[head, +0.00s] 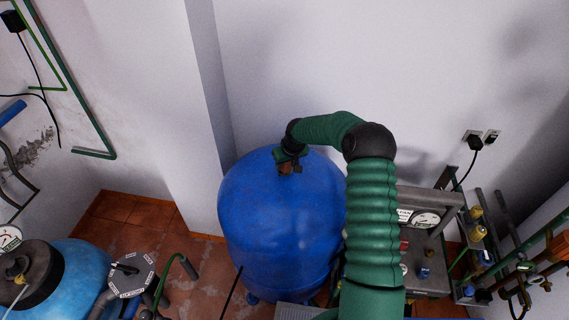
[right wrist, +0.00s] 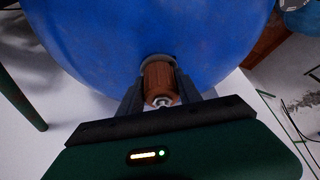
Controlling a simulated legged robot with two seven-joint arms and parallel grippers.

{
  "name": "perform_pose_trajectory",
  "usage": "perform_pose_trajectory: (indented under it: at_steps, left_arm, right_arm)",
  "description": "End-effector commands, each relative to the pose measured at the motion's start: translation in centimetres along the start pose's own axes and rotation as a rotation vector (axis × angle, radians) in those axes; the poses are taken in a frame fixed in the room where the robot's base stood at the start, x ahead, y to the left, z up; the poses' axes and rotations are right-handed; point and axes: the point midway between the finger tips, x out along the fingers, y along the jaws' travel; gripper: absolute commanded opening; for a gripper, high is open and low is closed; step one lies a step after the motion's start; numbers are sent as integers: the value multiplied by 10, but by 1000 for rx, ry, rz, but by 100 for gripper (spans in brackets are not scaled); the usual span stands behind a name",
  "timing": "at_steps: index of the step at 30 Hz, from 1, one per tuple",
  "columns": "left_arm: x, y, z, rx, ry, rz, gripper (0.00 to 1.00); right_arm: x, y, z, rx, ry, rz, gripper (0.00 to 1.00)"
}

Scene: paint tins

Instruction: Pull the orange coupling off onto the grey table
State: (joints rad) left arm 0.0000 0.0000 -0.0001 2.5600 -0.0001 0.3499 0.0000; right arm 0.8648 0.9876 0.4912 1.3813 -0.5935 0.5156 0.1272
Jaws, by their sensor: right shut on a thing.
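The orange coupling (right wrist: 158,82) sits on the front of a big blue tank (right wrist: 90,40), between the two fingers of my right gripper (right wrist: 158,92). A metal tip shows at its near end. In the head view the coupling (head: 285,169) is a small brownish-orange piece near the tank top, partly covered by my right gripper (head: 290,157). The right gripper is shut on it. A grey slatted surface (head: 297,312) shows at the bottom edge below the tank; I cannot tell whether it is the grey table. My left gripper is not in view.
A grey panel with gauges (head: 426,220) and pipes with yellow valves (head: 477,232) stand right of my arm. A light blue tank (head: 75,275) stands at the lower left. White walls are close behind the blue tank (head: 280,225).

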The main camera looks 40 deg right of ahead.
Motion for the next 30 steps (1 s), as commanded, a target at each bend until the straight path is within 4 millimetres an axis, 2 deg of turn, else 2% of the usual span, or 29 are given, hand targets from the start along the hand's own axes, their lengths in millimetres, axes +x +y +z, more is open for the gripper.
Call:
perform_pose_trajectory:
  at_steps: [3, 10, 30]
  left_arm:
    - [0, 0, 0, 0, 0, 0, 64]
    - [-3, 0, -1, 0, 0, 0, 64]
    - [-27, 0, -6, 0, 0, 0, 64]
  right_arm:
    - [0, -4, 0, -1, 2, -7, 0]
    - [-4, -4, -3, -1, 4, -7, 0]
    - [-36, -3, -16, -1, 6, -5, 0]
